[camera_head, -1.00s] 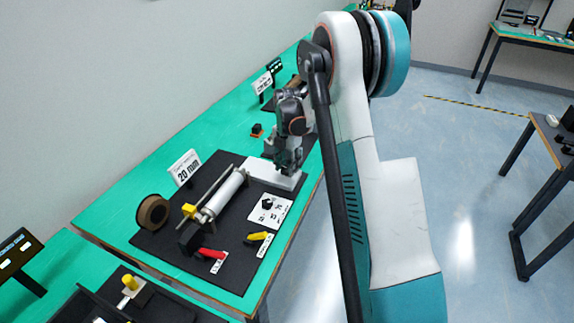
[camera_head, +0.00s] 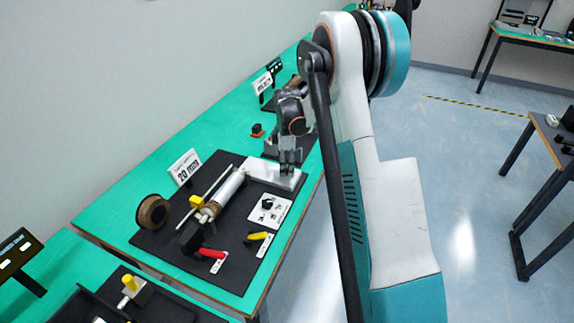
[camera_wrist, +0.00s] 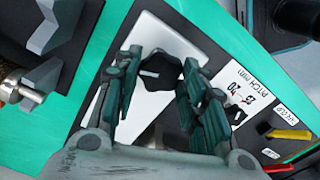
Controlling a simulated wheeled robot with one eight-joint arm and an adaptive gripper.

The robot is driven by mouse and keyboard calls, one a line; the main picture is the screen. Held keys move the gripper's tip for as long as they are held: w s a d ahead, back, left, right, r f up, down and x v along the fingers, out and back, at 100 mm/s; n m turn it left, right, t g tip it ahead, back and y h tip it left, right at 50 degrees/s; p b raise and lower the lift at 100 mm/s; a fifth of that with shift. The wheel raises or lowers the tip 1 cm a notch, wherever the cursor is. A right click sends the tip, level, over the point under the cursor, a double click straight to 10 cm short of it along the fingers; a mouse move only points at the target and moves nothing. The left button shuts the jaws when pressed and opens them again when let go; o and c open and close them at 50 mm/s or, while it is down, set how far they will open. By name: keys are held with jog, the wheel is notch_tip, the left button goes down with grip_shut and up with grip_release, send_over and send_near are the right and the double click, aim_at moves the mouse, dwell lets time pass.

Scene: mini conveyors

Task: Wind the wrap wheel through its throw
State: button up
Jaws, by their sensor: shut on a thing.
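The wrap wheel (camera_wrist: 160,68) is a dark lobed knob on a pale metal block (camera_head: 262,168). In the wrist view it sits between the two fingers of my gripper (camera_wrist: 160,85). My gripper (camera_head: 288,168) points down over the block in the head view and is shut on the wheel, which it hides there. A white roller (camera_head: 232,185) runs from the block toward the near left, with a brown wrapped section (camera_head: 210,213) at its near end. A yellow piece (camera_head: 197,201) sits on the thin rod beside the roller.
A brown tape roll (camera_head: 152,212) stands left of the roller. A red lever (camera_head: 211,253) and a yellow lever (camera_head: 259,237) lie at the mat's near side. A "20 mm" sign (camera_head: 184,166) stands behind. A pitch card (camera_head: 269,211) lies near the block.

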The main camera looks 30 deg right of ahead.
jog(key=m, duration=0.5)
jog(key=shift+m, duration=0.3)
jog(key=m, duration=1.2)
jog(key=shift+m, duration=0.3)
jog(key=m, duration=1.1)
jog(key=shift+m, duration=0.4)
jog(key=m, duration=1)
jog(key=shift+m, duration=0.4)
jog(key=m, duration=0.5)
jog(key=shift+m, duration=0.3)
